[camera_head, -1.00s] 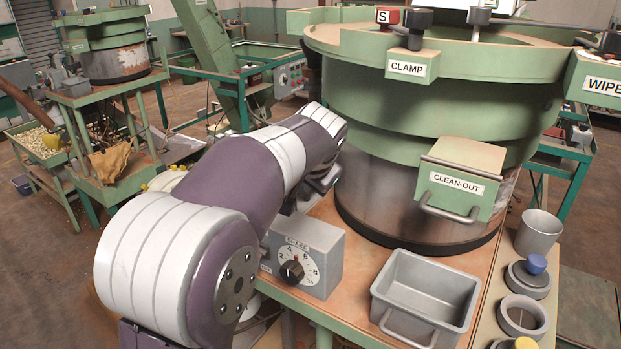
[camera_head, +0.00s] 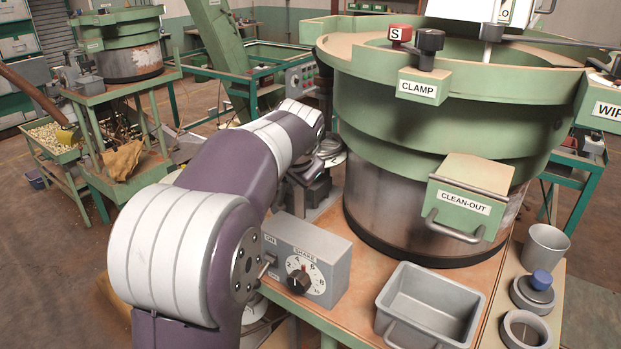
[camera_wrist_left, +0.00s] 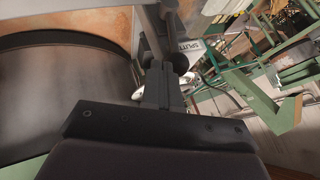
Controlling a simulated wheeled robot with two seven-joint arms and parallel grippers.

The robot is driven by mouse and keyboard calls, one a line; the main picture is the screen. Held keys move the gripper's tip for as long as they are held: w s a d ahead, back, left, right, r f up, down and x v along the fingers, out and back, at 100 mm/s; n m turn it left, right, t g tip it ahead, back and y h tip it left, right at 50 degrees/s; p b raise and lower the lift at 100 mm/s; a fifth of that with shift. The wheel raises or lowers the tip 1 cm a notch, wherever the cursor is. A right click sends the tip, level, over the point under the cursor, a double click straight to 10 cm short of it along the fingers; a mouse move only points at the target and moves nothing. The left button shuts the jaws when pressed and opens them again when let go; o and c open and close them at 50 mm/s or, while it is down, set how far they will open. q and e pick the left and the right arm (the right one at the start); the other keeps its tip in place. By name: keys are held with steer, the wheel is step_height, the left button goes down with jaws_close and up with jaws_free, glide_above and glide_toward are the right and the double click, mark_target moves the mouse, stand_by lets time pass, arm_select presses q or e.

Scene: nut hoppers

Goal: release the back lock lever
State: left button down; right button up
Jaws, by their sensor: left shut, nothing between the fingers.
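My left gripper (camera_wrist_left: 163,85) is shut and empty in the wrist view. Its fingertips are beside a grey metal post with a dark bar (camera_wrist_left: 152,35), close to a box labelled "SPLITT..." (camera_wrist_left: 192,46). I cannot tell whether they touch the post, or whether it is the back lock lever. In the head view my left arm reaches to the left side of the green hopper bowl (camera_head: 440,110), and its fingers cannot be made out. A grey mechanism (camera_head: 316,188) shows partly behind my arm. No lever is clearly identifiable as the back lock lever. My right gripper is out of view.
A grey "SHAKE" dial box (camera_head: 325,262) stands beside my arm. A grey bin (camera_head: 395,335), a cup (camera_head: 545,248) and round jars are at the bench's front right. The "CLEAN-OUT" box (camera_head: 470,200) juts from the bowl. Another hopper (camera_head: 125,50) stands behind left.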

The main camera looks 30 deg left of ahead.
arm_select(q)
steer(key=a, duration=0.1)
steer(key=a+r, duration=0.1)
steer(key=shift+a+p, duration=0.3)
steer(key=shift+a, duration=0.05)
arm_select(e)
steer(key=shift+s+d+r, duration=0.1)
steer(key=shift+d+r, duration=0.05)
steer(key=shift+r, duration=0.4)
arm_select(q)
steer(key=shift+d, duration=0.15)
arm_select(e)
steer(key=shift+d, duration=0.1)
arm_select(q)
steer(key=shift+f, duration=0.1)
stand_by(0.4)
